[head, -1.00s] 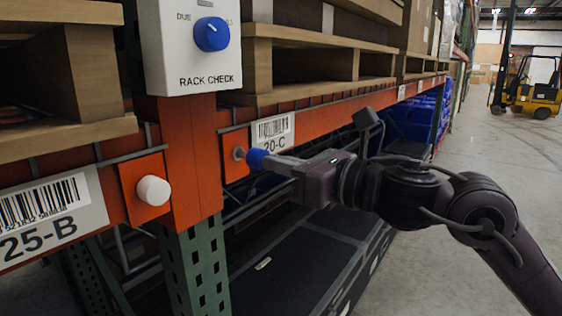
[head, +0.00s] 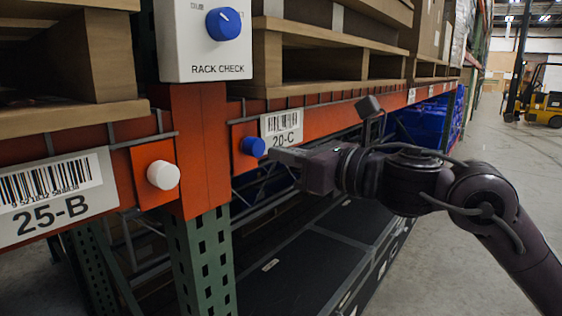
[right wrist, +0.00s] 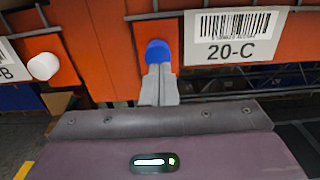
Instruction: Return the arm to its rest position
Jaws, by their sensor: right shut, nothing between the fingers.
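My right gripper (head: 274,154) is shut and empty, its fingertips close to the right side of a blue knob (head: 252,146). The knob sits against an orange plate on the rack beam. In the right wrist view the closed fingers (right wrist: 159,78) overlap the lower part of the blue knob (right wrist: 157,50); I cannot tell whether they touch it. My right arm reaches in from the lower right of the head view. My left gripper is not in view.
A white knob (head: 163,175) is on the beam beside the 25-B label (head: 52,195). A RACK CHECK box (head: 205,50) with a blue dial is above. Dark cases (head: 310,250) lie below the beam. The aisle floor at right is open; a yellow forklift (head: 537,100) stands far back.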

